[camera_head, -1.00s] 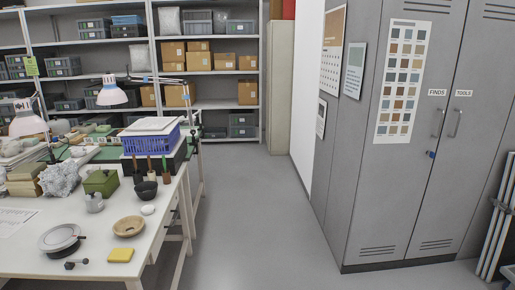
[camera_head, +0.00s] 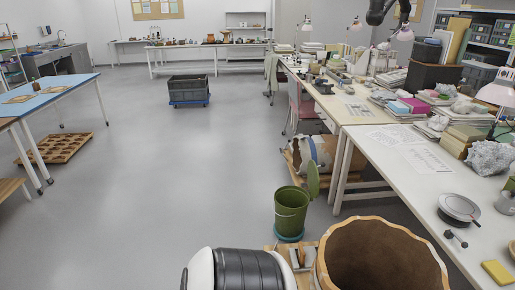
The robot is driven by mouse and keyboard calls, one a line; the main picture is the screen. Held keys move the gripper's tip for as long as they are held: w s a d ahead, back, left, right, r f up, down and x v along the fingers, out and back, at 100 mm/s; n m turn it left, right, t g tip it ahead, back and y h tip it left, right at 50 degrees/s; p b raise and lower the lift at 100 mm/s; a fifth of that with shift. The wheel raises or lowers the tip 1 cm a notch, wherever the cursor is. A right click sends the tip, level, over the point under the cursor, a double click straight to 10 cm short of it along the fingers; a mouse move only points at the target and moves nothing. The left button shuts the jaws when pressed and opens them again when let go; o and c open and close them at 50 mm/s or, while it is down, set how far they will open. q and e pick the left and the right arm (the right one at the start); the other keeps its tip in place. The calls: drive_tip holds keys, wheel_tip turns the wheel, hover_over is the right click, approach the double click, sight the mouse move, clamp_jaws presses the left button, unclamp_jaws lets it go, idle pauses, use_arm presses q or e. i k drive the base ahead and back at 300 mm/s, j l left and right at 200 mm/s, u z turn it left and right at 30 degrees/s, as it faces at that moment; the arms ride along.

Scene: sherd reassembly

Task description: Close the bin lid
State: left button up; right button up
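The green bin (camera_head: 290,214) stands upright on the floor on a dark teal base, left of the long white workbench. It has a thin wire handle. Its green lid (camera_head: 313,180) stands open, raised nearly upright at the bin's back right side. The bin's mouth is uncovered, and its inside looks dark. Neither of my grippers shows in the head view.
The white workbench (camera_head: 400,182) runs along the right. A grey wheeled crate (camera_head: 188,90) stands farther back. Open floor lies left.

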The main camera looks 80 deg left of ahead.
sight(313, 179)
drive_tip(key=u, duration=2.3)
drive_tip(key=i+j, duration=0.1)
drive_tip(key=j, duration=0.55)
drive_tip(key=j+z, duration=0.1)
drive_tip(key=j, duration=0.55)
drive_tip(key=i+j+z, duration=0.25)
drive_tip(key=i+j, duration=0.9)
